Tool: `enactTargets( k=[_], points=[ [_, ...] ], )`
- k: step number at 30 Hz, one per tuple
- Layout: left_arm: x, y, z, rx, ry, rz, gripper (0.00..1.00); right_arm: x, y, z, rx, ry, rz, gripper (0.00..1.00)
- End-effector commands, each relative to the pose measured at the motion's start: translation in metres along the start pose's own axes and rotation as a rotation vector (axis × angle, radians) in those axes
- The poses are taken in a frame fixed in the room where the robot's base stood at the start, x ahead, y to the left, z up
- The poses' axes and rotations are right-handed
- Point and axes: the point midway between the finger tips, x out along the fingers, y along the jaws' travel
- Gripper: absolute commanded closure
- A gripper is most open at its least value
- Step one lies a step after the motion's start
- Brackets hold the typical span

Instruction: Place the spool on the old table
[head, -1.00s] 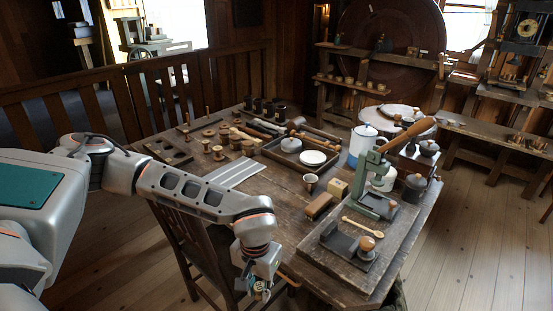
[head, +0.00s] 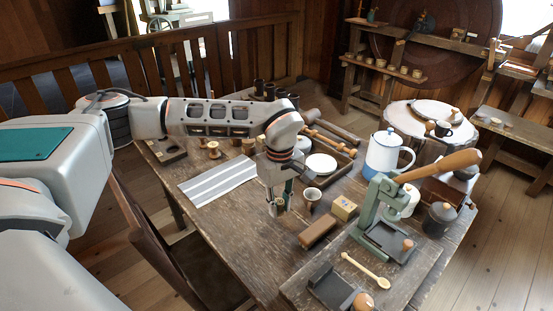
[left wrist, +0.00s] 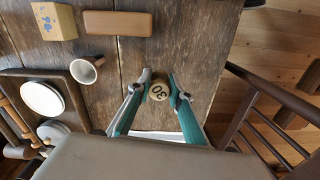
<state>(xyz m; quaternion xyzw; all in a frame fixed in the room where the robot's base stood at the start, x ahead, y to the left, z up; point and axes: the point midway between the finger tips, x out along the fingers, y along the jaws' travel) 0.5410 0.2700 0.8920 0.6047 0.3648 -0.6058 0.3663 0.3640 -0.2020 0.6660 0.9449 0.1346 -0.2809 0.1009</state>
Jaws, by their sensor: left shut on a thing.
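The spool (left wrist: 159,90) shows its round end marked "30" in the left wrist view. My left gripper (left wrist: 160,88) is shut on it, with a teal-lined finger on each side. In the head view my left gripper (head: 279,208) points down over the front left part of the old wooden table (head: 235,235). The spool is mostly hidden between the fingers there. I cannot tell whether its bottom touches the table. My right gripper is not in view.
A cup (head: 312,196), a brown block (head: 318,232) and a yellow box (head: 345,208) stand right of the gripper. A striped cloth (head: 218,180) lies to its left. A green press (head: 372,205) stands further right. Bare tabletop lies in front of the gripper.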

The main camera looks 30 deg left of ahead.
Motion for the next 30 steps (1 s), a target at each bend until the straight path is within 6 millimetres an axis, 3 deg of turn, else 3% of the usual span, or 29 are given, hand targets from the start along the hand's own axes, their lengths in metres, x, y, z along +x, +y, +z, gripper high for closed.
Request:
enactTargets(
  k=[1,6,9,14,19,30],
  points=[
    [-0.018,0.009,-0.007,-0.143,0.001,0.004,0.89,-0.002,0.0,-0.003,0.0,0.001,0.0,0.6],
    [-0.061,0.027,-0.024,-0.582,0.001,0.004,0.89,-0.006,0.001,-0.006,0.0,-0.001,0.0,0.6],
    [-0.078,0.032,-0.028,-0.759,0.002,0.002,0.89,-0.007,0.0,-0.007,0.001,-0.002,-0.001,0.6],
    [-0.09,0.036,-0.032,-0.908,0.003,0.002,0.89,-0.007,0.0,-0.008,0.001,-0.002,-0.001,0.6],
    [-0.068,0.035,-0.032,-0.94,0.005,-0.005,0.89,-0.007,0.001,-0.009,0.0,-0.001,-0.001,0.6],
    [0.022,0.035,-0.032,-0.935,0.004,-0.003,0.89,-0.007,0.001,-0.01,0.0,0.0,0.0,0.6]
  ],
)
